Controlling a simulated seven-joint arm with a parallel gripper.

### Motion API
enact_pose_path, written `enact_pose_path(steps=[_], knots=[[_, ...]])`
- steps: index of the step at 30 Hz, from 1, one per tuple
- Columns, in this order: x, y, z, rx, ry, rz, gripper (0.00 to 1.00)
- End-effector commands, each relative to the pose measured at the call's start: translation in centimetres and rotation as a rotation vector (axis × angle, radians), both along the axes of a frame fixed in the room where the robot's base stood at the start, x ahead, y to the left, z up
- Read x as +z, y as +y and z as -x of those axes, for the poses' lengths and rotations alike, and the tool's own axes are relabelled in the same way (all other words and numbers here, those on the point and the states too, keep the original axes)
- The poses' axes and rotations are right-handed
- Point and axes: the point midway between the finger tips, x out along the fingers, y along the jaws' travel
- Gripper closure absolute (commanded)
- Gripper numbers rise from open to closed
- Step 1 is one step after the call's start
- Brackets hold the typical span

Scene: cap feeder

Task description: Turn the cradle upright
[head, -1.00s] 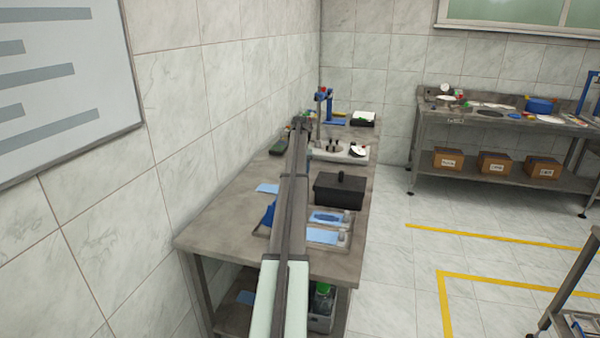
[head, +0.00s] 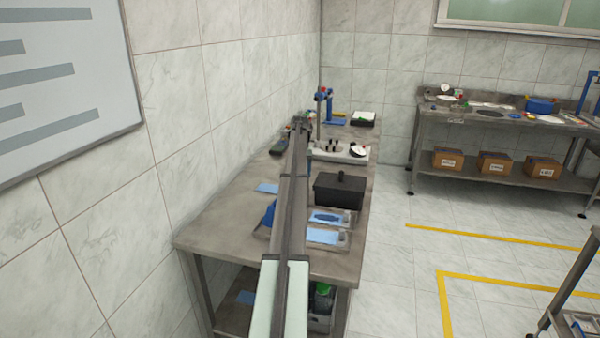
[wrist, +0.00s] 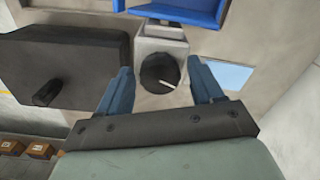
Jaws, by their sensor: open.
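A dark round knob (wrist: 158,72) with a white pointer mark sits on a small grey block (wrist: 160,38) in the wrist view. The mark points right and slightly down in that view. Just beyond the block is a blue trough-like part (wrist: 185,14), which I take for the cradle; it is cut off by the frame's top edge, and its tilt is hard to tell. A blue part (head: 270,214) also shows beside my arm in the head view. My gripper (wrist: 160,66) is open, with one finger on each side of the knob and visible gaps to it.
A black box with a handle (head: 338,190) stands close to the right of my arm; it also shows in the wrist view (wrist: 62,65). Trays with light blue pads (head: 325,236) lie nearer the bench's front. A light blue sheet (wrist: 228,75) lies flat beside my gripper.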

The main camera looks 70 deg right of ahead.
Motion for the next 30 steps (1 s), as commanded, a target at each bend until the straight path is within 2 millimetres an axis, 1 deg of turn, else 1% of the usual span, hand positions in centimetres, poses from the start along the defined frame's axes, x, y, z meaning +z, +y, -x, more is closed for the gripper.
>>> enact_pose_path(steps=[12, 16, 23, 25, 30], knots=[[0.01, 0.0, 0.0, -0.412, 0.0, 0.0, 0.34], [0.0, 0.0, 0.0, -0.478, 0.0, 0.0, 0.34], [0.0, 0.0, 0.0, -0.492, 0.0, 0.0, 0.34], [0.0, 0.0, 0.0, -0.492, 0.0, 0.0, 0.38], [0.0, 0.0, 0.0, -0.491, 0.0, 0.0, 0.54]])
